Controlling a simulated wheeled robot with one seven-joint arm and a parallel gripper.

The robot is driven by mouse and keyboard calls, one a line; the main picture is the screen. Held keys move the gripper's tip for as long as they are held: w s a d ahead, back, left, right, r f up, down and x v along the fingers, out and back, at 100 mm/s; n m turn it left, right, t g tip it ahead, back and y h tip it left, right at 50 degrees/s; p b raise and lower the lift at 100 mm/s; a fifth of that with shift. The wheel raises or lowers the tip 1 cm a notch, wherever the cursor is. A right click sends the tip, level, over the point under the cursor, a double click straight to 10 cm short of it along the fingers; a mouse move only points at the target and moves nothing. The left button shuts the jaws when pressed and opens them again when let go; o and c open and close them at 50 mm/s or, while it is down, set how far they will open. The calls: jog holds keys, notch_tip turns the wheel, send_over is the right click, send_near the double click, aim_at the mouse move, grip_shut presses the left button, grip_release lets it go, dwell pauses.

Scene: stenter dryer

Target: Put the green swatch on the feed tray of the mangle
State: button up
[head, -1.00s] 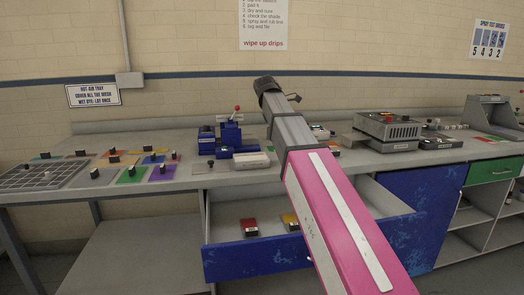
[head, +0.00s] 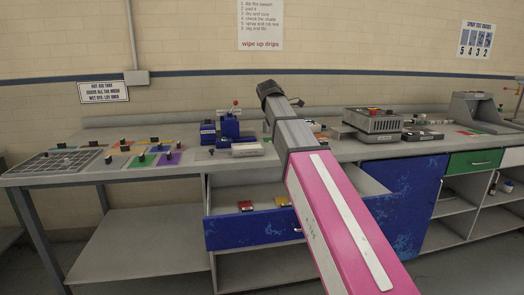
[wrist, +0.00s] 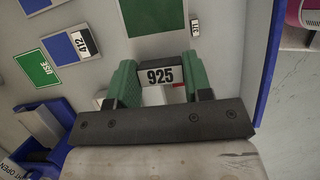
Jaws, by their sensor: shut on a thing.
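My gripper (wrist: 162,85) is shut on a small piece tagged 925 (wrist: 160,76), between two green fingers. The tag hides most of the piece, so I cannot tell its full colour; a bit of red shows just below. In the head view my arm hides the gripper. A green swatch (head: 142,160) with a dark block on it lies at the front of the left bench. A green panel (wrist: 155,15) also shows in the wrist view, ahead of the fingers. The blue mangle (head: 229,127) with a red-tipped lever stands mid-bench. I cannot make out its feed tray clearly.
An open blue drawer (head: 252,232) juts out below the bench, holding a red piece (head: 245,206) and a yellow one. Other coloured swatches and a gridded tray (head: 50,166) fill the left bench. A grey machine (head: 372,122) stands right of my arm.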

jog(key=s+d+f+m+g, duration=0.1)
jog(key=s+d+f+m, duration=0.2)
jog(key=f, duration=0.5)
jog(key=s+d+f+m+g, duration=0.1)
jog(key=s+d+f+m, duration=0.2)
jog(key=f, duration=0.5)
jog(key=s+d+f+m+g, duration=0.1)
jog(key=s+d+f+m, duration=0.1)
jog(key=f, duration=0.6)
jog(key=shift+s+d+f+m+y, duration=0.2)
jog(key=shift+s+d, duration=0.1)
jog(key=shift+d, duration=0.35)
jog(key=shift+s+d+f+m+y, duration=0.2)
jog(key=shift+s+d, duration=0.1)
jog(key=shift+d, duration=0.3)
jog(key=shift+r, duration=0.1)
